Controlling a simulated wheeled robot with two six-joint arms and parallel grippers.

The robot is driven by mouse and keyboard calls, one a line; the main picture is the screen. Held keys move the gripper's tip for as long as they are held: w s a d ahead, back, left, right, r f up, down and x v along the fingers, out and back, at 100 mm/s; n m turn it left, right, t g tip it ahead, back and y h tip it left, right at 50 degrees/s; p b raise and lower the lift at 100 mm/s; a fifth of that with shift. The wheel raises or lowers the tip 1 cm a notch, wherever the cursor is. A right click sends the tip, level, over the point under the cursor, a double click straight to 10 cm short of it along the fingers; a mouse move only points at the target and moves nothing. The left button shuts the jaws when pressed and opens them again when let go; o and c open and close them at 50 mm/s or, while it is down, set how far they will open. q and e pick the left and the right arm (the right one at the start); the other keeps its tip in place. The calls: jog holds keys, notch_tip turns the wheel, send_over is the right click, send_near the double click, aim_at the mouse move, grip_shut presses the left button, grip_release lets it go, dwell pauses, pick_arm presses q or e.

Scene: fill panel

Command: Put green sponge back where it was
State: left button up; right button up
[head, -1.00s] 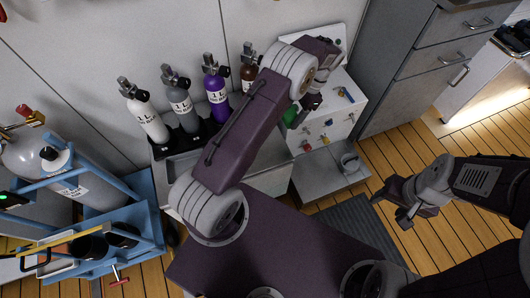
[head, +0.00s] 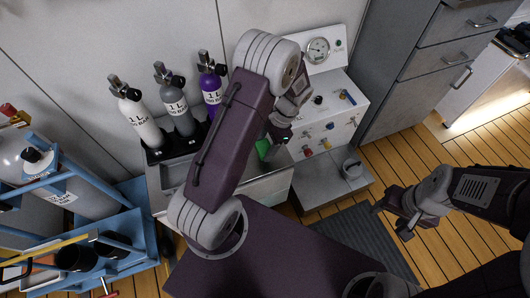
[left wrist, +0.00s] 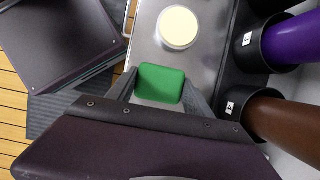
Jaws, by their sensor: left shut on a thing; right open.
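The green sponge (left wrist: 160,84) is between the two fingers of my left gripper (left wrist: 160,92), which is shut on it. In the left wrist view it is over a grey metal worktop (left wrist: 146,40); I cannot tell whether it touches the surface. In the head view only a small green part of the sponge (head: 263,149) shows beside my left gripper (head: 272,142), mostly hidden by my arm. My right gripper (head: 404,213) is open and empty over the floor at the right.
A round cream disc (left wrist: 178,27) lies on the worktop near the sponge. White, grey and purple cylinders (head: 211,88) stand in black holders behind; a brown one (left wrist: 285,130) shows in the left wrist view. A white panel with a gauge (head: 318,50) and knobs stands right of my left gripper.

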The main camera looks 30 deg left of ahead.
aim_at(265, 152)
pick_arm(q)
notch_tip(265, 152, down, 4)
jog(key=shift+f+b, duration=0.1)
jog(key=shift+b, duration=0.9)
jog(key=shift+r, duration=0.25)
jog(key=shift+f, duration=0.15)
jog(key=o, duration=1.3)
